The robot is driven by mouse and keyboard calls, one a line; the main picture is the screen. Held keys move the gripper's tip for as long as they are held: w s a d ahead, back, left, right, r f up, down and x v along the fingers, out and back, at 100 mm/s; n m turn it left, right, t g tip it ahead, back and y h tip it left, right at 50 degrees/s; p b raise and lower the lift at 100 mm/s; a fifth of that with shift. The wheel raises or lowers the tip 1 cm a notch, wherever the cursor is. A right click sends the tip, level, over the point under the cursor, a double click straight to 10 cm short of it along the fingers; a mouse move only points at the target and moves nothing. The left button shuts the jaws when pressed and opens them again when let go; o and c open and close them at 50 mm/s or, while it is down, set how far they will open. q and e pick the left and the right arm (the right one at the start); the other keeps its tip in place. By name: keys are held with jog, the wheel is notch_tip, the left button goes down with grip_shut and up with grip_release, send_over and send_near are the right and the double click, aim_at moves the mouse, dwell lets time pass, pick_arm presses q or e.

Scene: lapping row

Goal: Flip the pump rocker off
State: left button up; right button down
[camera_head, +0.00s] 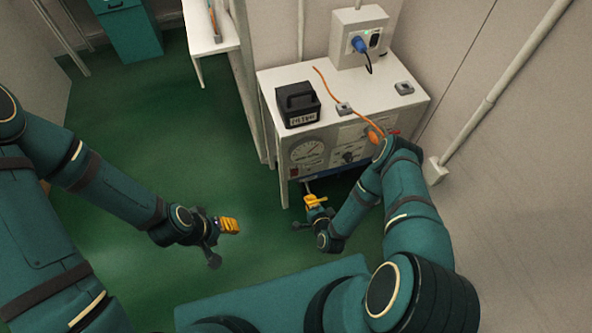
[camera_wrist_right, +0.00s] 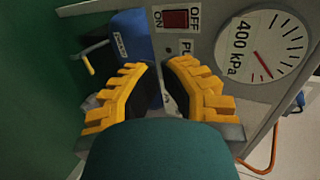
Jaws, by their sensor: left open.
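The pump rocker (camera_wrist_right: 176,19) is a red switch in a dark frame on the grey front panel (camera_wrist_right: 203,52). It shows at the top of the right wrist view, between OFF and ON labels; which side is pressed I cannot tell. My right gripper (camera_wrist_right: 158,70) is open and empty, its yellow fingers spread below the rocker in that view and apart from it. In the head view the right gripper (camera_head: 315,202) is low in front of the bench. My left gripper (camera_head: 229,226) is open and empty over the green floor, away from the bench.
A 400 kPa gauge (camera_wrist_right: 263,47) sits beside the rocker. A blue unit (camera_wrist_right: 130,36) and a yellow-handled crank (camera_wrist_right: 89,64) are near the fingers. The bench top (camera_head: 345,85) carries a black box (camera_head: 298,103) and an orange cable (camera_head: 328,85). Floor at left is clear.

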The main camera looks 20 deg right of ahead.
dwell(0.4)
jog(key=b, duration=0.3)
send_near(297, 174)
notch_tip(297, 174, down, 3)
jog(key=w, duration=0.5)
jog(key=shift+w+a+r, duration=0.1)
jog(key=shift+w+a, duration=0.1)
jog(key=shift+w, duration=0.05)
jog(key=shift+w+r+b, duration=0.1)
jog(key=shift+w+b, duration=0.2)
jog(key=shift+w, duration=0.2)
jog(key=shift+s, duration=0.1)
